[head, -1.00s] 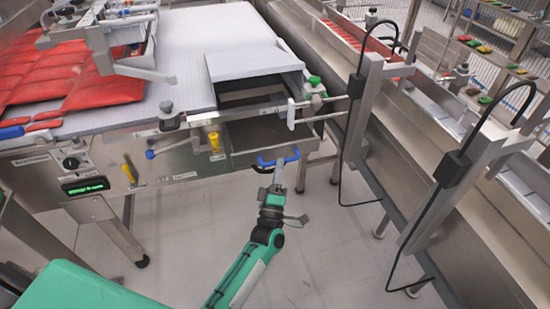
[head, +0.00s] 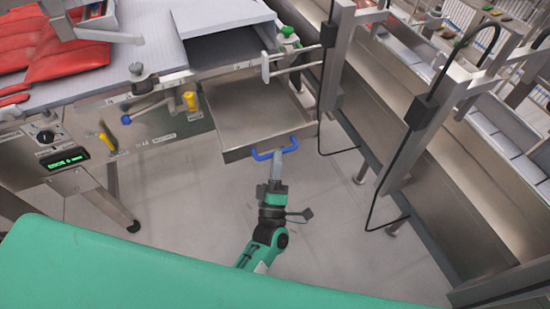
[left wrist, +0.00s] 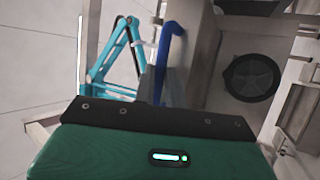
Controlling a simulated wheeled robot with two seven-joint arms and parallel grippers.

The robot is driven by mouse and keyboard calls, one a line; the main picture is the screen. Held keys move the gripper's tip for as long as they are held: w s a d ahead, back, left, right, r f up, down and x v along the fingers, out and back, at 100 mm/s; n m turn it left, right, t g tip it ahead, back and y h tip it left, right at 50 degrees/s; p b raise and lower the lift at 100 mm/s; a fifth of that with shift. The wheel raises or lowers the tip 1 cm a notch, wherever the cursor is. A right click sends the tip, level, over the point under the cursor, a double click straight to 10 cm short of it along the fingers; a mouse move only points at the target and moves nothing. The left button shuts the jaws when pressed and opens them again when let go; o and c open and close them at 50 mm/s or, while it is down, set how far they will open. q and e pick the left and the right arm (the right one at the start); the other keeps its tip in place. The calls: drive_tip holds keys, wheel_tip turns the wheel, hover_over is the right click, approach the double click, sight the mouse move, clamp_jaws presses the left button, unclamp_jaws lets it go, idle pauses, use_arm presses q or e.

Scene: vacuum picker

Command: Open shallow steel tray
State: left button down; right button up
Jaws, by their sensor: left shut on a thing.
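The shallow steel tray (head: 262,118) slides out of the front of the machine, below its white belt. It is pulled well out, and its flat bare floor shows. A blue handle (head: 259,154) is on its front edge. In the left wrist view the blue handle (left wrist: 165,45) stands at the fingers, whose tips are hard to make out. My right gripper is not in view.
The machine's front panel carries yellow levers (head: 190,100), a blue-tipped lever (head: 127,119) and a black knob (head: 46,136). Red packs (head: 60,50) lie on the belt at the left. A steel conveyor (head: 430,170) with posts and cables stands close on the right. The floor before the tray is clear.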

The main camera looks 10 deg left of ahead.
use_arm(q)
drive_tip(key=c, duration=1.5)
unclamp_jaws()
drive_tip(key=shift+o, duration=0.2)
drive_tip(key=b+v, duration=0.2)
drive_tip(key=v, duration=1.1)
drive_tip(key=shift+s+f+b, duration=0.25)
drive_tip(key=shift+s+b, duration=0.05)
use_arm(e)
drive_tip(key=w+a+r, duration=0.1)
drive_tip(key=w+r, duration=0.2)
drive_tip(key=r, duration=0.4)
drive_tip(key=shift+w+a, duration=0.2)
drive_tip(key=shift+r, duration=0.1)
